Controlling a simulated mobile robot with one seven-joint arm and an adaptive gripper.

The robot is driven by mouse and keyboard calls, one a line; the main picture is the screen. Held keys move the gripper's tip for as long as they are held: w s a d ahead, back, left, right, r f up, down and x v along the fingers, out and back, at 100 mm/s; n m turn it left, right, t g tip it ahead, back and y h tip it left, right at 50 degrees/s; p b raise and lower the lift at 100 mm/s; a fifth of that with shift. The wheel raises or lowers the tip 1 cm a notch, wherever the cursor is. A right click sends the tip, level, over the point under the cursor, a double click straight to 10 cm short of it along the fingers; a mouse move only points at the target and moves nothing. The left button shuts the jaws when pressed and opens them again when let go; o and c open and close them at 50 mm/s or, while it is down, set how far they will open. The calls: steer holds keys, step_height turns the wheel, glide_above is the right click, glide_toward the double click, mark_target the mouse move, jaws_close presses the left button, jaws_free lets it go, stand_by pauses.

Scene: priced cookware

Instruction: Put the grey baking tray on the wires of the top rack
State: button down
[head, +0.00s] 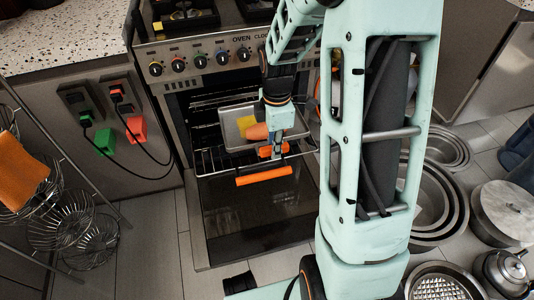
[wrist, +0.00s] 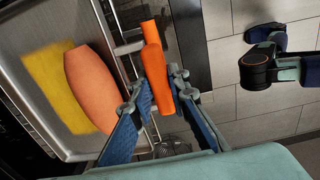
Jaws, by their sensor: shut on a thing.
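The grey baking tray (head: 233,124) lies at the oven mouth, over a pulled-out wire rack (head: 210,160). It holds a yellow flat item and an orange rounded item; in the wrist view the tray (wrist: 35,35) fills the left side. My gripper (head: 277,150) is at the front of the tray and rack. In the wrist view its blue fingers (wrist: 163,95) are closed around an orange bar handle (wrist: 153,60) with metal wires beside it. I cannot tell whether this handle belongs to the tray or the rack. Contact between tray and wires is partly hidden.
The oven door (head: 255,215) is folded down below the rack. Another rack (head: 215,102) shows inside the oven, above the tray. Wire baskets (head: 65,220) stand at the left; pans (head: 435,200) and pots lie on the floor at the right. Cables hang on the left cabinet.

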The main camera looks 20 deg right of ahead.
steer(key=w+f+b, duration=0.1)
steer(key=w+f, duration=0.1)
steer(key=f, duration=0.1)
steer(key=w+f+b, duration=0.1)
steer(key=w+f, duration=0.1)
steer(key=f, duration=0.1)
steer(key=w+f+b, duration=0.1)
steer(key=w+f, duration=0.1)
steer(key=f, duration=0.1)
steer(key=shift+w+d+f, duration=0.1)
steer(key=shift+w+f, duration=0.05)
steer(key=shift+f, duration=0.15)
steer(key=shift+r, duration=0.1)
steer(key=c, duration=1.8)
jaws_free()
steer(key=shift+c, duration=0.2)
steer(key=r+p, duration=0.3)
steer(key=r, duration=0.9)
steer(key=shift+s+p, duration=0.2)
steer(key=shift+p, duration=0.1)
